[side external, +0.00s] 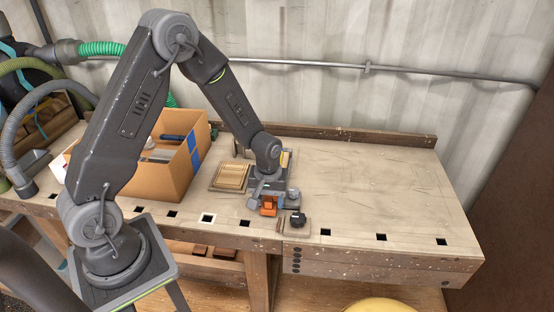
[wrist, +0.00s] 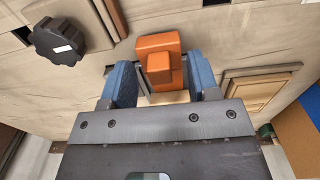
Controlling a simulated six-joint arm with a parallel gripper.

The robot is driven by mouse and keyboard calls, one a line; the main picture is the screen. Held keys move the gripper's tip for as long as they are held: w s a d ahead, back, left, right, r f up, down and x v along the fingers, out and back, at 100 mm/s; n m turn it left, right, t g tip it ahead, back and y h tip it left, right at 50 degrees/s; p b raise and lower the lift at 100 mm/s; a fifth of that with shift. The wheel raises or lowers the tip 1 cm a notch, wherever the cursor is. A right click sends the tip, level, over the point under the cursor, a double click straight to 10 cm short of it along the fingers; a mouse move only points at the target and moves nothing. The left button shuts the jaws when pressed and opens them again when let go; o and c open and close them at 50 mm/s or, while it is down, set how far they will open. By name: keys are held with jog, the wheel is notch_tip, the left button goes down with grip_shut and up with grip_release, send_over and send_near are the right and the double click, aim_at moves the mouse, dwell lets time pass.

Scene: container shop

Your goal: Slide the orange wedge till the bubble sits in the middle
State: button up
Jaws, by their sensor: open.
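The orange wedge (side external: 269,206) is near the front of the workbench in the side view, just below my gripper. In the wrist view the orange wedge (wrist: 158,60) lies between my gripper's two blue-grey fingers. My gripper (wrist: 160,82) is open, with a finger on each side of the wedge. A pale wooden strip shows just below the wedge. In the side view my gripper (side external: 268,198) hides part of the fixture around the wedge. I cannot make out the bubble in either view.
A black knob (wrist: 58,41) stands beside the wedge; it also shows in the side view (side external: 298,219). A wooden panel (side external: 231,178) lies left of my gripper, and a cardboard box (side external: 166,178) stands farther left. The workbench (side external: 385,190) is clear on the right.

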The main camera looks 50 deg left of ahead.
jog(key=shift+r, duration=0.1)
jog(key=shift+r, duration=3.45)
jog(key=s+d+r+m+t, duration=0.1)
jog(key=s+d+r+m, duration=0.15)
jog(key=r, duration=0.45)
jog(key=s+d+r+m+t, duration=0.1)
jog(key=s+r+m+t, duration=0.1)
jog(key=s+r, duration=0.35)
jog(key=s+d+r+m+t, duration=0.2)
jog(key=s+r+m, duration=0.2)
jog(key=s+r, duration=0.4)
jog(key=shift+s+d+r+t, duration=0.15)
jog(key=shift+s+d+t, duration=0.15)
jog(key=shift+s, duration=0.5)
jog(key=shift+m, duration=0.25)
